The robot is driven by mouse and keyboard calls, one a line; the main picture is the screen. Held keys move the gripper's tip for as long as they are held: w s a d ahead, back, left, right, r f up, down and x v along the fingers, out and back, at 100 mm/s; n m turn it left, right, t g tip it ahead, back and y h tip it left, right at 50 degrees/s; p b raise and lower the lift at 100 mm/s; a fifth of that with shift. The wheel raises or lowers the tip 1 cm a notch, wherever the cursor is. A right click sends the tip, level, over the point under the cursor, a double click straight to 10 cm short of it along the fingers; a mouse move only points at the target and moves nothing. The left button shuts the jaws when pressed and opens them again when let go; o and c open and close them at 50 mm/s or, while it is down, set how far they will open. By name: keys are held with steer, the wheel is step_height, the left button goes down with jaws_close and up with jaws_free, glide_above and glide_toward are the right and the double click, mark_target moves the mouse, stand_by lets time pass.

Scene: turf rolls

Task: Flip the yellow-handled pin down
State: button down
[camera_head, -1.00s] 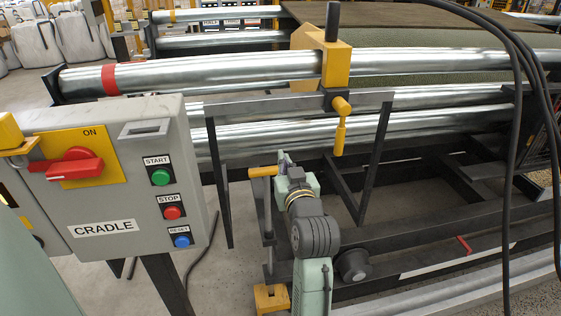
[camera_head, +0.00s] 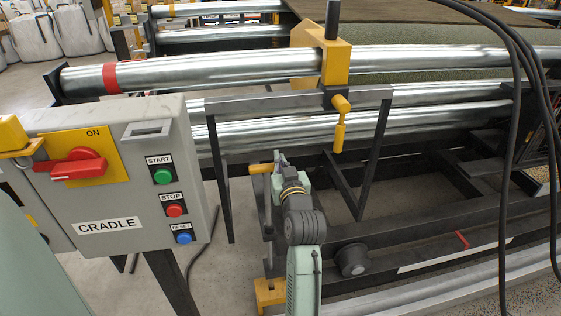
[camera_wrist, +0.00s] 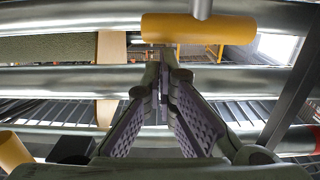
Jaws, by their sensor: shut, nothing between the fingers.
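The yellow-handled pin has a short yellow handle (camera_head: 262,168) lying level on top of an upright metal rod, right of the control box. In the wrist view the yellow handle (camera_wrist: 198,29) lies crosswise near the top, with a grey rod end (camera_wrist: 203,8) meeting it. My gripper (camera_head: 279,157) is at the right end of the handle. In the wrist view my gripper (camera_wrist: 166,62) has its fingertips together and empty, just below the handle in the picture. I cannot tell whether they touch it.
A second yellow handle (camera_head: 340,125) hangs from the yellow clamp block (camera_head: 336,65) on the roller. The dark frame bar (camera_head: 300,101) is above my gripper. The grey CRADLE control box (camera_head: 120,185) stands at left. Black cables (camera_head: 520,100) hang at right. A yellow base block (camera_head: 268,291) is below the rod.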

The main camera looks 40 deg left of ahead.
step_height(320, 180, down, 7)
steer(key=b, duration=0.3)
steer(key=shift+r+b, duration=0.15)
steer(key=shift+b, duration=0.25)
steer(key=shift+r, duration=0.1)
